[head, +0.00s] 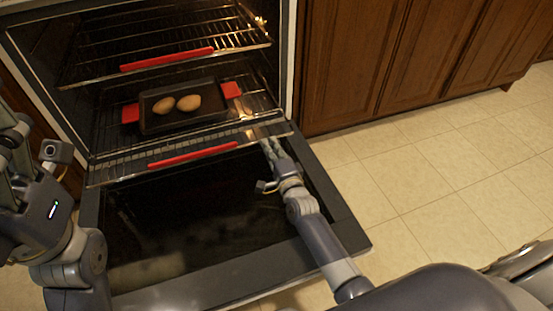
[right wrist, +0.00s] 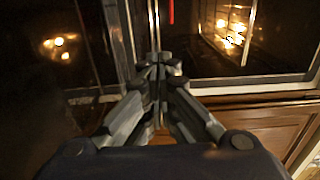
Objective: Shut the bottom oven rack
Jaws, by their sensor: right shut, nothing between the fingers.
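The bottom oven rack (head: 120,172) is a wire rack with a red strip (head: 193,155) along its front. It sticks out of the oven over the lowered door (head: 190,215).
The upper rack (head: 180,40), with its own red strip, also sticks out somewhat above. The open door lies under my right arm. Wooden cabinets (head: 400,55) stand to the right. The tiled floor (head: 450,170) on the right is clear.

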